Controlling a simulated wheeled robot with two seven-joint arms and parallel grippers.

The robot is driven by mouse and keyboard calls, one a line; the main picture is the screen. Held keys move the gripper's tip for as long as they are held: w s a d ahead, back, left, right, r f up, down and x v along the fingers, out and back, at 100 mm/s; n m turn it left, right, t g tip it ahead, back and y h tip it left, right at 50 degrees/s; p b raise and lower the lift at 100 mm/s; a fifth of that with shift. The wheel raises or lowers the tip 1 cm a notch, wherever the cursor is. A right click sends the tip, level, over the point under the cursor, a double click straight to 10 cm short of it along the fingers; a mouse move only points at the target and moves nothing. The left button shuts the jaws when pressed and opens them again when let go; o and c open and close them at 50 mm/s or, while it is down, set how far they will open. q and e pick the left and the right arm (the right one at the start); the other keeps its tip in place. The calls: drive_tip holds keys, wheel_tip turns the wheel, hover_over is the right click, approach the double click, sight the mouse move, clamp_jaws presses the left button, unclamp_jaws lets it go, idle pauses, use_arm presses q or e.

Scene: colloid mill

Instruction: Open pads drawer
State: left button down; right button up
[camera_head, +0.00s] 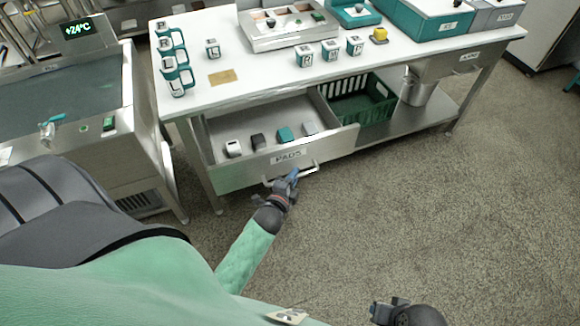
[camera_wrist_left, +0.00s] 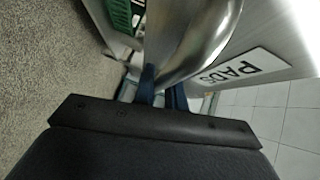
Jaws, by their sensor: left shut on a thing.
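The pads drawer (camera_head: 232,178) is pulled out from under the white-topped table, and its label reads PADS. Several small blocks in white, dark, teal and grey lie inside it. My left gripper (camera_head: 291,177) is shut on the drawer's metal bar handle (camera_head: 312,169), near the handle's middle. In the left wrist view, the blue fingertips (camera_wrist_left: 163,88) close around the curved handle (camera_wrist_left: 200,45), beside the PADS label (camera_wrist_left: 238,67). My right gripper (camera_head: 385,311) shows only in part at the bottom edge of the head view, and its fingers are not clear.
The white table (camera_head: 270,65) carries several mugs, labelled cubes, a steel tray (camera_head: 289,38) and teal bins (camera_head: 430,18). A green crate (camera_head: 375,107) stands on the lower shelf, right of the drawer. A steel basin unit (camera_head: 75,90) is at left.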

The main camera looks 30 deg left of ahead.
use_arm(q)
drive_tip(key=shift+s+d, duration=0.2)
use_arm(e)
drive_tip(key=shift+s, duration=0.1)
use_arm(q)
drive_tip(key=c, duration=1.5)
unclamp_jaws()
drive_tip(key=shift+o, duration=0.2)
